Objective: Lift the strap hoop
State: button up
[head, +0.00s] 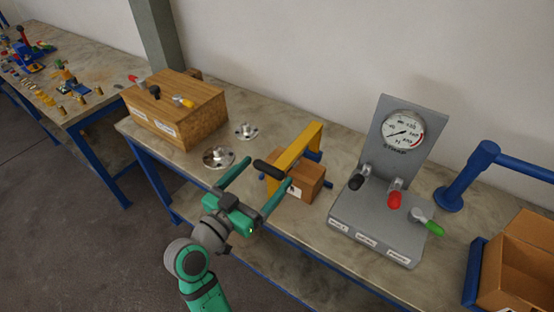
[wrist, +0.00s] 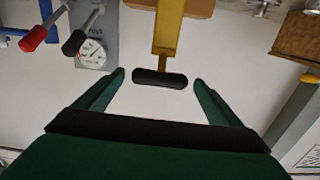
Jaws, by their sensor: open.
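The strap hoop (head: 297,145) is a yellow bar rising over a small cardboard box on the bench, with a black grip (head: 268,170) at its near end. In the wrist view the yellow bar (wrist: 168,35) runs down to the black grip (wrist: 160,77). My green gripper (head: 268,174) is open at the near side of the hoop. In the wrist view its fingertips (wrist: 158,80) stand one on each side of the grip, with a gap at both ends. The hoop's lower parts are partly hidden by the box.
The cardboard box (head: 305,181) sits under the hoop. A grey gauge stand (head: 375,230) with black, red and green levers is to the right. Two metal flanges (head: 219,157) and a wooden lever box (head: 185,110) are left. A blue pipe stand (head: 450,198) stands further right.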

aim_at(277, 160)
jog(key=x, duration=0.6)
jog(key=shift+w+d, duration=0.25)
jog(key=shift+c, duration=0.6)
